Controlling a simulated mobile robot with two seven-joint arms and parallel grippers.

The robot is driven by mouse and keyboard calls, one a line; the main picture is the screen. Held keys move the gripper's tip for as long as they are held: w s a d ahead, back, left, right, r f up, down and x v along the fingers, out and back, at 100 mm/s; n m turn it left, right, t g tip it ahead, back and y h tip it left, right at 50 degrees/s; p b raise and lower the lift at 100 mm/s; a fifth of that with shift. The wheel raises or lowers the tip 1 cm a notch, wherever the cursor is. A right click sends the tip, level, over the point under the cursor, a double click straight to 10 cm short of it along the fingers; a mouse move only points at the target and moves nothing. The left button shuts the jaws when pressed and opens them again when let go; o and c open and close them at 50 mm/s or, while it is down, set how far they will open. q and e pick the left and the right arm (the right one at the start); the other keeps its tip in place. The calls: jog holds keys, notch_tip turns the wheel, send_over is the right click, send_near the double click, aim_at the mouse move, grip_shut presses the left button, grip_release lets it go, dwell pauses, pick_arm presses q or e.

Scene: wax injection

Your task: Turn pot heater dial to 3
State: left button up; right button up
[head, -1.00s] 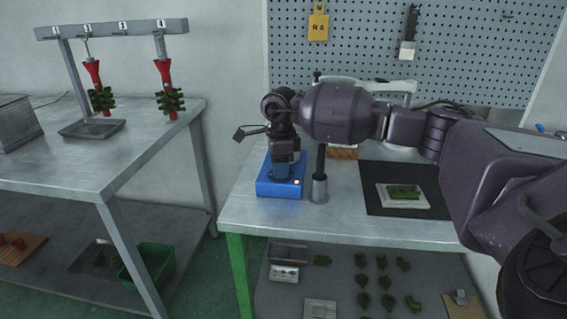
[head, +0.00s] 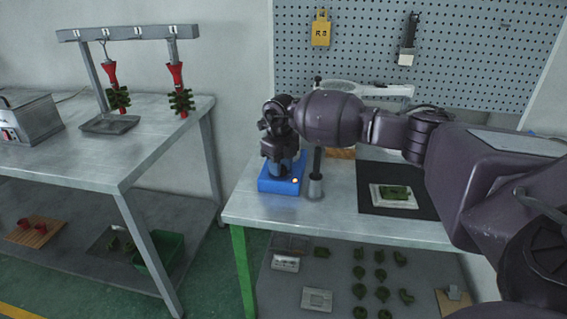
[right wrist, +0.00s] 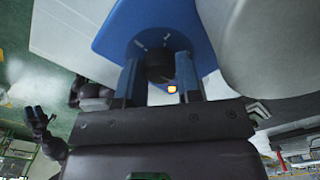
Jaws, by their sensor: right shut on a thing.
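The pot heater (head: 268,186) is a blue box at the left end of the right table, with a small glowing orange light. My right gripper (head: 282,168) points down over it and largely hides its top in the head view. In the right wrist view, the two fingers of my right gripper (right wrist: 160,80) stand on either side of the dark round dial (right wrist: 158,62) and are shut on it. White marks show on the blue face (right wrist: 120,25) around the dial, too small to read. My left gripper is not in the head view.
A grey cup with a dark handle (head: 315,187) stands close right of the heater. A black mat (head: 410,208) with a white plate and green piece lies further right. My right arm spans the table. Another table (head: 165,135) with a hanging rack stands left, across a gap.

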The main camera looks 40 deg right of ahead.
jog(key=shift+m+p, duration=0.35)
jog(key=shift+m, duration=0.45)
jog(key=shift+f, duration=0.1)
jog(key=o, duration=0.9)
jog(key=shift+o, duration=0.2)
notch_tip(320, 180, up, 11)
jog(key=p, duration=0.1)
jog(key=shift+p, duration=0.35)
